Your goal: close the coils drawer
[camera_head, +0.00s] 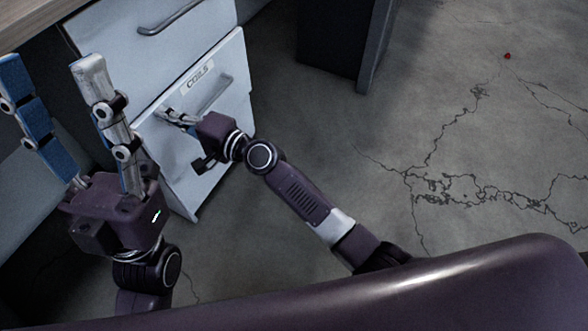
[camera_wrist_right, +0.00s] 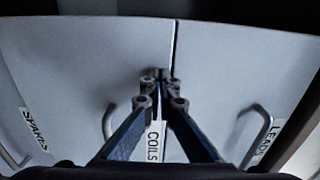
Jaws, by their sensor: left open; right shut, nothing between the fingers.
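The coils drawer (camera_head: 233,108) is a white front with a "COILS" label and a grey bar handle (camera_head: 214,95), low in the cabinet in the head view. Its front seems to stand out somewhat from the drawer front above; how far is hard to tell. My right gripper (camera_head: 166,114) is shut and empty, its fingertips at the upper left part of this front. Contact cannot be told. In the right wrist view, the closed fingers (camera_wrist_right: 160,78) point at the white fronts, beside the COILS label (camera_wrist_right: 153,141). My left gripper (camera_head: 48,62) is open and empty, left of the drawer.
The drawer above (camera_head: 190,40) has its own bar handle. The right wrist view also shows SPARES (camera_wrist_right: 35,131) and LEADS (camera_wrist_right: 268,138) labels. A wooden top edge (camera_head: 35,30) lies at the upper left. A dark panel (camera_head: 340,45) stands behind. The cracked floor at right is mostly clear.

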